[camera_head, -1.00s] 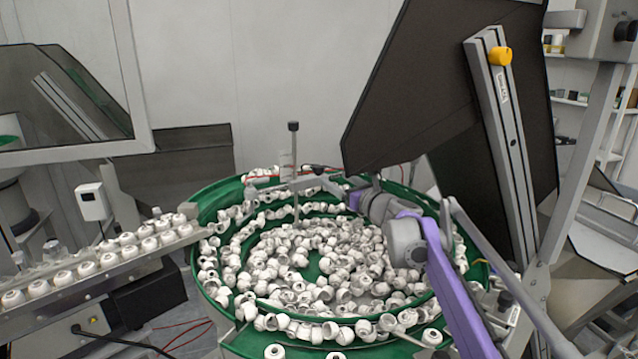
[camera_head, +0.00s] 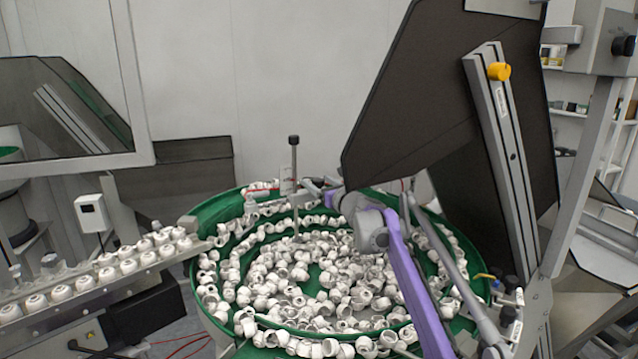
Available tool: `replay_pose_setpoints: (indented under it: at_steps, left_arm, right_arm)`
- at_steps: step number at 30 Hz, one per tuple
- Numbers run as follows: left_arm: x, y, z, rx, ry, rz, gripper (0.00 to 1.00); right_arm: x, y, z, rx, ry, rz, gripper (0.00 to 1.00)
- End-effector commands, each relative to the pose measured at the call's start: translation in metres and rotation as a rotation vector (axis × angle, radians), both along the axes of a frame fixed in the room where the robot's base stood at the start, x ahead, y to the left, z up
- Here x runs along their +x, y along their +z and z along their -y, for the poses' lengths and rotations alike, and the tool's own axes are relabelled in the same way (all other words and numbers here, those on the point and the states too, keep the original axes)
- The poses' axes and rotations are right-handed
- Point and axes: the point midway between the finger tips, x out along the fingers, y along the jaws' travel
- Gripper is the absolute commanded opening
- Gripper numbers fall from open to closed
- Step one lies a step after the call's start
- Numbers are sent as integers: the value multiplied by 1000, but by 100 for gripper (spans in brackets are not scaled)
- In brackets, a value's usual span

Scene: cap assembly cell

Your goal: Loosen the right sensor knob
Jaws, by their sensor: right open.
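A thin upright post with a black knob on top (camera_head: 294,140) stands at the back of the green bowl. A small pale fitting (camera_head: 287,187) sits beside the post at the bowl's back rim. I cannot tell which part is the right sensor knob. My right gripper (camera_head: 312,188) is open, just right of the post, at the end of my purple and grey arm. Its fingers are small here, and I cannot tell whether they touch anything. My left gripper is not in view.
The green bowl (camera_head: 208,213) holds many white caps. A dark tilted panel (camera_head: 420,90) on a grey frame with a yellow knob (camera_head: 499,71) stands close to my right arm. A rail (camera_head: 150,258) with rows of white caps runs on the left.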

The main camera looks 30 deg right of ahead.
Motion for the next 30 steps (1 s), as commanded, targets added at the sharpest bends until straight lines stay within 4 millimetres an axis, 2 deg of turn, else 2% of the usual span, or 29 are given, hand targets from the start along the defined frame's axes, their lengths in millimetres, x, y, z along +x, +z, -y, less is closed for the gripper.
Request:
replay_pose_setpoints:
  at_steps: [8,20,25,30]
  left_arm:
    - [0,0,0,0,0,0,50]
    - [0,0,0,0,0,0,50]
    - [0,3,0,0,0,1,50]
    - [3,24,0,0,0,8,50]
  right_arm:
    - [1,0,0,0,0,0,74]
    - [1,0,0,0,0,0,2]
    - [1,1,1,-1,9,1,0]
    - [1,6,3,-2,115,6,0]
